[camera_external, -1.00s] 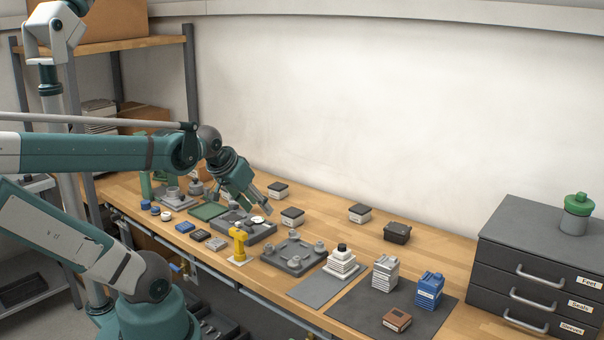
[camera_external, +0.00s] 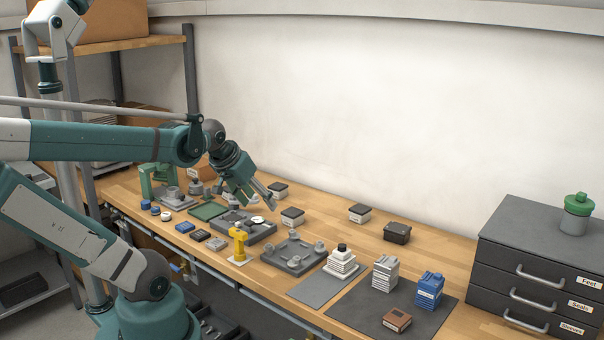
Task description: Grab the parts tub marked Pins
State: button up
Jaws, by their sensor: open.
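Several small parts tubs with dark lids stand along the back of the bench. One tub (camera_external: 278,191) is just right of my gripper, a second tub (camera_external: 292,217) is in front of it, and a third tub (camera_external: 360,213) stands farther right. Their light labels are too small to read, so I cannot tell which is marked Pins. A fully dark tub (camera_external: 397,233) shows no readable label. My gripper (camera_external: 260,203) is open and empty, angled down, close to the first tub. I cannot tell whether it touches that tub.
A grey tray with a white round part (camera_external: 257,219) lies below my gripper. A yellow part (camera_external: 239,243), a grey fixture (camera_external: 294,256), white stacked part (camera_external: 341,261) and blue container (camera_external: 429,290) stand along the front. A drawer cabinet (camera_external: 520,238) is at right.

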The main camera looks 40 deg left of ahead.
jog(key=w+a+r+n+g+p, duration=0.35)
jog(key=w+a+n+p, duration=0.45)
jog(key=w+a, duration=1)
jog(key=w+a+f+n+g+p, duration=0.1)
jog(key=w+a+f+n, duration=0.1)
jog(key=a+f, duration=0.2)
jog(key=w+a+f+n+g+p, duration=0.1)
jog(key=w+a+f+n+p, duration=0.1)
jog(key=a, duration=0.8)
jog(key=w+a+f+n+g+p, duration=0.1)
jog(key=w+a+f+n+p, duration=0.1)
jog(key=a+f+n, duration=0.2)
jog(key=shift+a+f, duration=0.4)
jog(key=shift+a, duration=0.25)
jog(key=shift+a+f, duration=0.35)
jog(key=shift+a, duration=0.35)
jog(key=shift+a+f, duration=0.4)
jog(key=shift+a, duration=0.25)
jog(key=shift+a+f, duration=0.2)
jog(key=shift+f, duration=0.05)
jog(key=shift+f, duration=1.3)
